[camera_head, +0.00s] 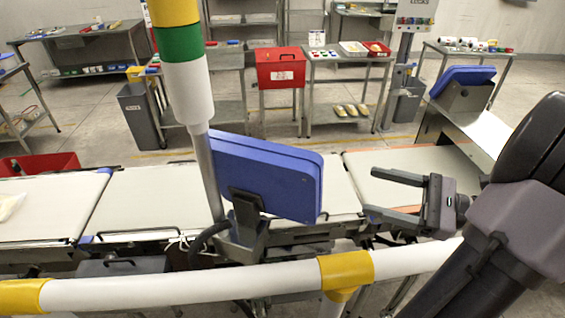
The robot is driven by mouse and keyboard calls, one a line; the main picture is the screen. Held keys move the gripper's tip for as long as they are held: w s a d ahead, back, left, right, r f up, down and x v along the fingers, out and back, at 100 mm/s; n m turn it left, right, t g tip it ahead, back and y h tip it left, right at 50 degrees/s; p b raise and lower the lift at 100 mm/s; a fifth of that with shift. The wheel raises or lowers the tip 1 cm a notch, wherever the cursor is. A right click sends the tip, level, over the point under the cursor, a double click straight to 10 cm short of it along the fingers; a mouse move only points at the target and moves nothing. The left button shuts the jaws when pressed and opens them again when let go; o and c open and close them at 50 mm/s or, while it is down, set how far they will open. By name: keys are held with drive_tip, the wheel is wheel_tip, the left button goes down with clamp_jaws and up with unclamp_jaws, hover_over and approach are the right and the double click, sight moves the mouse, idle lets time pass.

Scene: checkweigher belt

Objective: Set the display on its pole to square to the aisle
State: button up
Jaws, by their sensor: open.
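The display (268,176) is a blue flat box on a dark bracket, seen from its back, just right of the grey pole (206,165). Its face is hidden from me. It stands turned at an angle, its right edge nearer than its left. The pole carries a white, green and yellow stack on top. My gripper (372,193) is to the right of the display, apart from it. Its two fingers point left, spread and empty, over the belt's near side.
A white and yellow guard rail (190,288) crosses the front. The pale conveyor belt (140,200) runs behind the display. A second blue box (464,78) stands at the right on the machine. A red bin (281,68) and tables stand farther back across open floor.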

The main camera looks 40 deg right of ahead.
drive_tip(key=b+x, duration=0.3)
drive_tip(key=x, duration=1.2)
drive_tip(key=shift+w+a, duration=0.15)
drive_tip(key=shift+a, duration=0.15)
clamp_jaws()
